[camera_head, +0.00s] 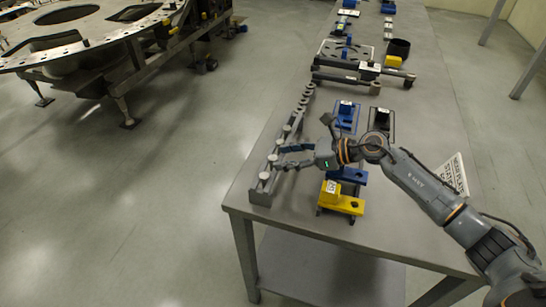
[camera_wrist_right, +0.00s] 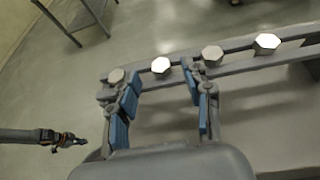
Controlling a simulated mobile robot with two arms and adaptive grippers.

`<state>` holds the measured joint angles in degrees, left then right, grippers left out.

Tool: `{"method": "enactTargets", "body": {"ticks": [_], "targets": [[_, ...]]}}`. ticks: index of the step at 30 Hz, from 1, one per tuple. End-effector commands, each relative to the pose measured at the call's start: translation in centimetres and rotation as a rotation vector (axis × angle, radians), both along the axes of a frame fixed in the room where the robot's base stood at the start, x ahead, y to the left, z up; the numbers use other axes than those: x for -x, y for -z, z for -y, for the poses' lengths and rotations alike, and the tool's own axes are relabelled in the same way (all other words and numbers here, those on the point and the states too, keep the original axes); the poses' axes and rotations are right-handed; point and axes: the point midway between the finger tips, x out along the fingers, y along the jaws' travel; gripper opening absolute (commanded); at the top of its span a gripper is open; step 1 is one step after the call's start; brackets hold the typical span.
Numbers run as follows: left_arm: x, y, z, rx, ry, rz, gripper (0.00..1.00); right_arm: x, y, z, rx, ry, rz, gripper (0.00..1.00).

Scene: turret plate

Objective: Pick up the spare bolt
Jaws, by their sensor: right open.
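Several bolts with pale hexagonal heads stand in a row in a long grey rack (camera_head: 260,197) along the table's left edge. Which one is the spare bolt is not marked. My right gripper (camera_head: 279,157) is open over the near part of the rack. In the right wrist view its blue-padded fingers (camera_wrist_right: 162,82) spread to either side of one bolt head (camera_wrist_right: 161,67). Another bolt (camera_wrist_right: 116,76) is just left of the fingers; two more bolts (camera_wrist_right: 212,55) (camera_wrist_right: 267,43) are to the right.
A yellow block fixture (camera_head: 345,204) stands near the front edge, with blue fixtures (camera_head: 347,114) and a black one (camera_head: 381,120) beyond. A dark cup (camera_head: 398,48) and metal plates lie farther back. A large round metal structure (camera_head: 75,45) stands left across open floor.

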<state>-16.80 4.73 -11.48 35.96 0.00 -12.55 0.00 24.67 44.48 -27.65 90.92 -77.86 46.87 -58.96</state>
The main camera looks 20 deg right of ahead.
Motion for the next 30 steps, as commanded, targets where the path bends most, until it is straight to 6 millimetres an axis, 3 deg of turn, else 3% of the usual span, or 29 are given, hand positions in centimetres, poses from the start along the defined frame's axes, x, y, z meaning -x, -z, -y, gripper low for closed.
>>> {"method": "enactTargets", "body": {"ticks": [4, 11, 14, 19, 30], "targets": [[0.0, -0.8, 0.3, 0.003, -0.002, 0.0, 0.0, -0.8, 0.3, -1.3, -0.001, 0.0, 0.003, 0.49], [0.7, -0.6, 0.3, 0.003, -0.002, -0.01, 0.0, -0.9, 0.6, -1.4, 0.0, 0.001, 0.003, 0.49], [1.0, -0.6, 0.2, 0.002, -0.002, -0.015, 0.0, -0.9, 0.6, -1.4, 0.0, 0.001, 0.003, 0.35], [1.2, -0.6, 0.2, 0.001, -0.002, -0.019, 0.0, -0.9, 0.6, -1.4, 0.0, 0.0, 0.002, 0.0], [1.1, -0.8, 0.2, 0.001, -0.002, -0.018, 0.0, -1.0, 0.1, -1.3, 0.0, 0.001, 0.004, 0.0]]}}
